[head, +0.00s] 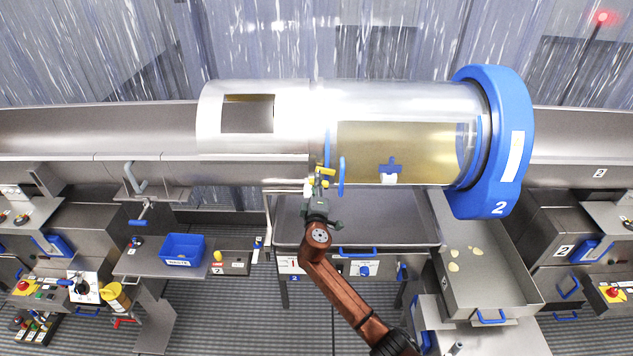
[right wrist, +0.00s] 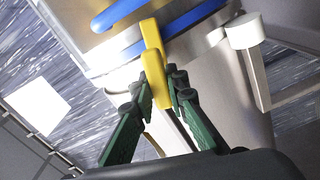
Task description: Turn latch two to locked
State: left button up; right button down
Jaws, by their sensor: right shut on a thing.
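The drum (head: 400,110) is a clear and steel cylinder with a blue end ring marked 2 (head: 498,209). A yellow latch handle (head: 325,170) sits low on the drum's middle seam, beside two upright blue bars. My right gripper (head: 318,188) reaches up to it from below. In the right wrist view the green fingers (right wrist: 158,90) are shut on the lower part of the yellow handle (right wrist: 152,42), which stands nearly upright there. The fingers hide part of the handle. I cannot read a lock mark on it. My left gripper is not in view.
A steel tray (head: 470,262) with several pale chips stands right of my right arm. A blue waste bin (head: 182,250) sits on a shelf to the left. A control panel (head: 358,268) lies below the drum.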

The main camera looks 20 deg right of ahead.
jog(key=shift+f+n+p, duration=0.15)
jog(key=shift+n+p, duration=0.2)
jog(key=shift+n, duration=0.95)
jog(key=c, duration=1.9)
grip_release()
jog(key=v, duration=1.2)
